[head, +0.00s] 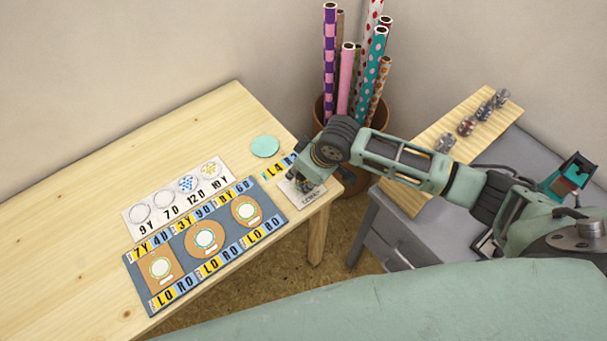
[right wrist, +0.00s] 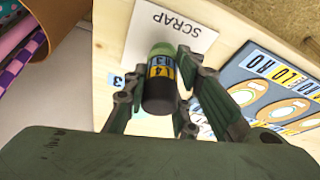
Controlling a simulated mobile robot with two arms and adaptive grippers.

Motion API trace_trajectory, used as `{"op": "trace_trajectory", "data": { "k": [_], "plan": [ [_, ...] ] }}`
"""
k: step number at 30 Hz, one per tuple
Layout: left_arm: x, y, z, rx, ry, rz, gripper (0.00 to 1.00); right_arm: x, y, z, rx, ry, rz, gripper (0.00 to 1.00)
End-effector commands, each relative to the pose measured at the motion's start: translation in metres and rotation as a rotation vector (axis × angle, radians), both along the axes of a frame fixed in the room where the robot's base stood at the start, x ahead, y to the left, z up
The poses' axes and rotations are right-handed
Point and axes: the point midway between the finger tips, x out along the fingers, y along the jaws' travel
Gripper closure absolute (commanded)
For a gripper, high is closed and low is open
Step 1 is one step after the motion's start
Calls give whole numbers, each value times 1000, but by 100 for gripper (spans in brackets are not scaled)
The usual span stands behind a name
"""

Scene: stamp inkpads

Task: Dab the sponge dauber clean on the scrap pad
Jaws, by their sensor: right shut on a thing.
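My right gripper (head: 312,184) is over the white scrap pad (head: 304,201) at the right end of the wooden table. In the right wrist view it (right wrist: 160,84) is shut on the dauber (right wrist: 159,94), a dark cylinder with a yellow and blue number band and a green end. The green end points toward the scrap pad (right wrist: 188,38), marked SCRAP, and overlaps its edge in the picture. I cannot tell whether it touches the pad. The pad shows no clear ink marks. In the head view the gripper hides the dauber. My left gripper is not in view.
A blue-grey mat (head: 180,246) with several inkpads and number labels lies left of the pad. A white sheet (head: 155,204) with circles and a teal disc (head: 264,146) lie behind it. A pot (head: 319,108) of patterned rolls stands behind the table; a wooden board (head: 421,139) holds small items.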

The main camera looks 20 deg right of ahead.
Motion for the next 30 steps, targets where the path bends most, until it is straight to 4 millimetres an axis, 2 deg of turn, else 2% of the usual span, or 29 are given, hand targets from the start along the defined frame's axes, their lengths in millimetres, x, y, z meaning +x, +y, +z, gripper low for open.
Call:
{"op": "trace_trajectory", "data": {
  "k": [30],
  "plan": [
    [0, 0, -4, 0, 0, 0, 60, 0, 0, -11, 1, -1, 0, 94]
  ]
}}
